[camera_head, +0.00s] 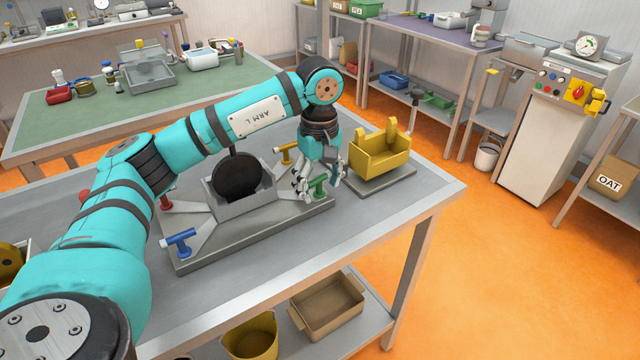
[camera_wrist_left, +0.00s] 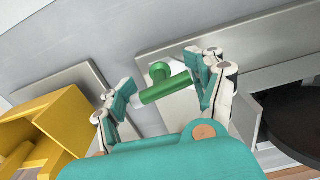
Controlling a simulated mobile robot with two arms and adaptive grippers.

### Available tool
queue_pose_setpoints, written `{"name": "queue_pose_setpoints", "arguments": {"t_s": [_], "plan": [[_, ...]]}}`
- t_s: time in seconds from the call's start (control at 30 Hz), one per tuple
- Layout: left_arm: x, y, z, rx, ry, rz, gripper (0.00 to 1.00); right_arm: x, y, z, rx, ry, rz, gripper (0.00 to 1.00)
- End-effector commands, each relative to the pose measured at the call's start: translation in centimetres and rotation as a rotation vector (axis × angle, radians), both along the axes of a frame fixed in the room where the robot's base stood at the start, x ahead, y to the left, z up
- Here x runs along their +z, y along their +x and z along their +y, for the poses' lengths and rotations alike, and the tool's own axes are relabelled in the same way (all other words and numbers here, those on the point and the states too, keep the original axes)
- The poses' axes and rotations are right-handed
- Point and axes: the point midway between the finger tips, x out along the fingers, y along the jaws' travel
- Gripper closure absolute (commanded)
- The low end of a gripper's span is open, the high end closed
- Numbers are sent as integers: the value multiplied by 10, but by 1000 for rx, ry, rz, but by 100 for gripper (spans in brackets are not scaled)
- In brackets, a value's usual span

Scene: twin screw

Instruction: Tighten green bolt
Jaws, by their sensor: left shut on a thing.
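The green bolt (camera_head: 318,187) has a T-shaped handle and stands at the right front of the grey fixture plate (camera_head: 250,232). My left gripper (camera_head: 320,189) reaches down over it and is shut on its handle. In the left wrist view the green bolt (camera_wrist_left: 166,90) lies lengthwise between the two fingers of the left gripper (camera_wrist_left: 162,82). A white end of the handle shows near one finger. The bolt's lower part is hidden. My right gripper is not in view.
The plate also bears a blue bolt (camera_head: 180,241), a red bolt (camera_head: 165,203), a yellow bolt (camera_head: 286,154) and a grey housing with a dark disc (camera_head: 237,177). A yellow box-like part (camera_head: 378,166) stands close right of the gripper. The table front is clear.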

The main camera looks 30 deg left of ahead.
Motion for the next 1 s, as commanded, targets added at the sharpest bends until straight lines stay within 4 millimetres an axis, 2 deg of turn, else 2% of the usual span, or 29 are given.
{"name": "queue_pose_setpoints", "arguments": {"t_s": [0.03,0.3,0.8,0.83,1.0], "plan": [[5,2,2,-18,1,-13,69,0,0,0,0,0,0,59],[6,2,3,-102,2,-13,69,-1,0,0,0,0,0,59],[6,3,4,-117,3,-15,69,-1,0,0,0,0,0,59],[6,2,4,-117,4,-15,35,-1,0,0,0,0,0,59],[4,2,3,-119,2,-10,15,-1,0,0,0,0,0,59]]}}
